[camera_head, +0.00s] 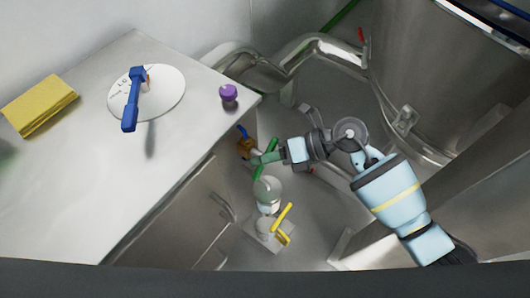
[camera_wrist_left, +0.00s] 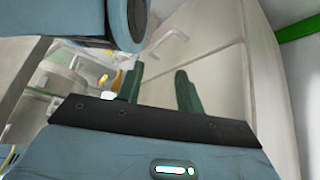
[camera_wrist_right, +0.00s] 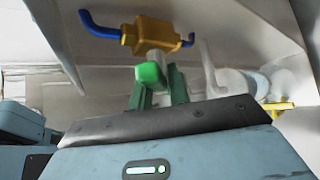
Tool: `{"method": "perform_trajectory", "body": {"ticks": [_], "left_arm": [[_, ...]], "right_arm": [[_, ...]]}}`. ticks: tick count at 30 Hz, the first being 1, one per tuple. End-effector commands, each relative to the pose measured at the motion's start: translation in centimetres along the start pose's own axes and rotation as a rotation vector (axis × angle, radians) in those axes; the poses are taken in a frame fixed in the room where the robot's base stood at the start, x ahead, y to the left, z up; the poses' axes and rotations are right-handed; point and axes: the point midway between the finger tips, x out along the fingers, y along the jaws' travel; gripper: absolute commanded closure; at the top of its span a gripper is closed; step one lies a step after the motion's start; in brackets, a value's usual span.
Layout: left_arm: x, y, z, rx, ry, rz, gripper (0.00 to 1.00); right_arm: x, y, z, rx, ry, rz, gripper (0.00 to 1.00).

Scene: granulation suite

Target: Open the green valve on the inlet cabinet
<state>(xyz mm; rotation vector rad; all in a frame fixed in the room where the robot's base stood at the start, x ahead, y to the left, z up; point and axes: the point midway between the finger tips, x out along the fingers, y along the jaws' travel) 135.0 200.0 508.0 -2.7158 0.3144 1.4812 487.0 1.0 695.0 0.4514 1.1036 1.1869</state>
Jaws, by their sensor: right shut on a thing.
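The green valve handle (camera_wrist_right: 150,73) shows in the right wrist view with its bright green end toward me. It sits in front of an orange valve body (camera_wrist_right: 153,35) with blue pipe ends. My right gripper (camera_wrist_right: 158,88) is shut on the green handle, its dark green fingers on either side. In the head view the orange body (camera_head: 246,147) is beside the cabinet, and my right gripper (camera_head: 268,158) reaches it from the right. My left gripper (camera_wrist_left: 158,88) is open and empty in the left wrist view, in front of a pale panel; the head view does not show it.
A yellow-handled valve (camera_head: 283,220) stands below a rounded metal fitting (camera_head: 267,190). A large steel vessel (camera_head: 420,75) stands right.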

Motion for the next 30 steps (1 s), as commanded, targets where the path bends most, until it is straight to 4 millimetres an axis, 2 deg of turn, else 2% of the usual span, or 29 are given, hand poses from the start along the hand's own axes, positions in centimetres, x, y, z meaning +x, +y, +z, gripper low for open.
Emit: {"method": "perform_trajectory", "body": {"ticks": [1,7,15,24,30], "left_arm": [[-0.8,0.1,-0.3,-0.004,0.000,0.000,0.64],[-2.6,0.6,-1.0,-0.018,-0.003,0.001,0.64],[-5.5,1.1,-3.2,-0.030,0.023,0.001,0.64],[-7.8,1.2,-4.5,-0.025,0.029,-0.002,0.64],[-8.6,1.2,-5.3,-0.022,0.038,-0.004,0.64]], "right_arm": [[-0.4,0.3,0.2,-0.036,0.003,-0.038,1.00],[-0.4,0.4,0.3,-0.170,0.002,-0.171,1.00],[-0.4,0.5,0.4,-0.351,0.001,-0.349,1.00],[-0.3,0.5,0.4,-0.519,-0.002,-0.516,1.00],[-0.2,0.3,0.3,-0.593,-0.001,-0.592,1.00]]}}
